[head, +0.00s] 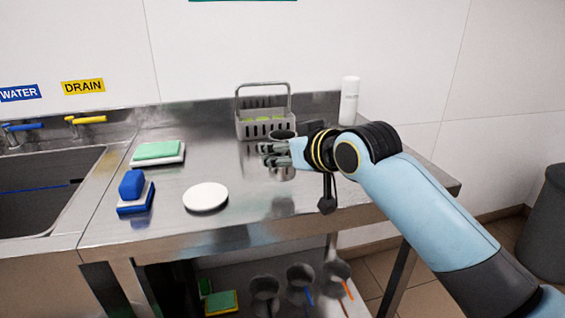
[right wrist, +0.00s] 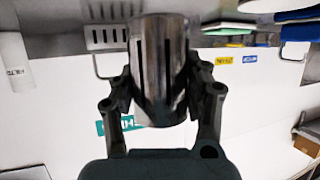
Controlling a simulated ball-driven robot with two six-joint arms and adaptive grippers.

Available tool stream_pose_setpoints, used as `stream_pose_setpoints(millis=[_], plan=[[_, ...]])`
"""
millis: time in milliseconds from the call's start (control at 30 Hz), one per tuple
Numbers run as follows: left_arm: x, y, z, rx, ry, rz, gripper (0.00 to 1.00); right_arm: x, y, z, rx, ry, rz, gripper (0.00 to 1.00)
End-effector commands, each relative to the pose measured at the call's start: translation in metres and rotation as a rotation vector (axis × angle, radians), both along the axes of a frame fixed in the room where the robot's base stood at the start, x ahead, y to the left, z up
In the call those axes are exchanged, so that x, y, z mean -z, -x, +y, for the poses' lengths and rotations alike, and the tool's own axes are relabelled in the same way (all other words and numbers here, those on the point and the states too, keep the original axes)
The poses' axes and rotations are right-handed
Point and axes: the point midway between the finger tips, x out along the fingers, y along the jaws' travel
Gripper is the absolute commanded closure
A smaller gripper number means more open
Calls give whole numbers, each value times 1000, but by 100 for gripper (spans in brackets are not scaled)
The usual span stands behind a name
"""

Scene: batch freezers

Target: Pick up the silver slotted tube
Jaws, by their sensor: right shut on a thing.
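The silver slotted tube (right wrist: 158,65) is a shiny metal cylinder with dark vertical slots. In the right wrist view it sits between the two fingers of my right gripper (right wrist: 160,100), which are shut on it from both sides. In the head view my right gripper (head: 275,152) is over the back middle of the steel counter, and its fingers hide most of the tube. The tube's dark round rim (head: 282,134) shows just above the fingers. I cannot tell whether the tube's base touches the counter. My left gripper is in neither view.
A grey slotted basket (head: 264,128) stands close behind the gripper, and a white bottle (head: 349,101) stands behind the wrist. A white disc (head: 206,197), a blue brush (head: 133,192) and a green-topped sponge (head: 158,152) lie left on the counter (head: 240,210). The front middle is clear.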

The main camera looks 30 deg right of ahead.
Motion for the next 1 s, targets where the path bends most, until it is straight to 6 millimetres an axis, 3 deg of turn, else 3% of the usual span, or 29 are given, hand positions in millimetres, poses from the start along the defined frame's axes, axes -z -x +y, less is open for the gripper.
stream_pose_setpoints(millis=[33,300,500,800,1000], plan=[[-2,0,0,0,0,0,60,-11,5,0,-1,2,-3,87],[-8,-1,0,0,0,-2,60,-46,67,-2,-2,4,-2,87],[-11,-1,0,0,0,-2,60,-64,99,-3,-1,3,-1,87],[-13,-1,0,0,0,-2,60,-75,116,-3,0,0,-2,87],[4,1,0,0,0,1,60,-78,107,0,-48,7,-34,87]])
